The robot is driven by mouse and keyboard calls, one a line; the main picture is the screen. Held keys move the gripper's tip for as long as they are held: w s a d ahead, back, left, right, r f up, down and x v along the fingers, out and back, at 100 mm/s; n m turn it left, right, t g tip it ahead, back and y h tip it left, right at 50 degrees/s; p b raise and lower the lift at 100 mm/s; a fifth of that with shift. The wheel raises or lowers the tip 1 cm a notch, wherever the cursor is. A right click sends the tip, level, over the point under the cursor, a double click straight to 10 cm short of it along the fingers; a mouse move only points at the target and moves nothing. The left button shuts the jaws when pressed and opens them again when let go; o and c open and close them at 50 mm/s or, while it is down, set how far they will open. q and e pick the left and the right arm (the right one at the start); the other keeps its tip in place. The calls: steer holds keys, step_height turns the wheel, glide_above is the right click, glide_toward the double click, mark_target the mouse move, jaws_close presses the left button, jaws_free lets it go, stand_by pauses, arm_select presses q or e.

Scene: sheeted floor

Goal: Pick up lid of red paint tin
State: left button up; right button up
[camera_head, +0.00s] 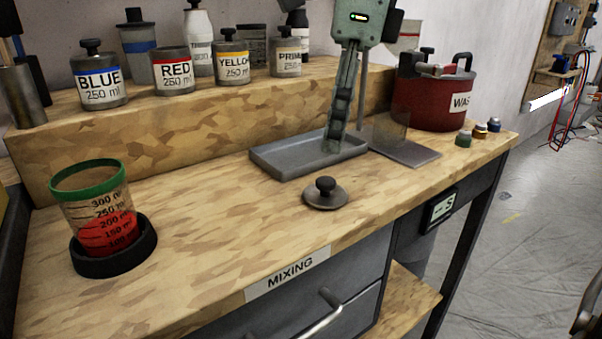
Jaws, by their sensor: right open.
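The red paint tin (173,73), labelled RED 250 ml, stands on the raised wooden shelf between the blue and yellow tins. No knobbed lid shows on its top. A grey round lid with a black knob (325,195) lies on the bench, in front of the grey tray. Its look matches the lids on the other tins. My right gripper (588,315) is only partly in view at the lower right edge, open, well to the right of the lid and apart from it. My left gripper is not in view.
A green-rimmed cup of red paint (97,210) sits in a black holder at left. Behind the lid are a grey tray (275,172), a green stand device (358,30) and a red waste pot (420,100). Bench room left of the lid is clear.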

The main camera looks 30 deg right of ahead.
mark_target(326, 179)
steer(key=f, duration=0.5)
steer(key=w+f, duration=0.1)
steer(key=f, duration=0.1)
steer(key=shift+a+f, duration=0.15)
steer(key=shift+f, duration=0.15)
steer(key=c, duration=1)
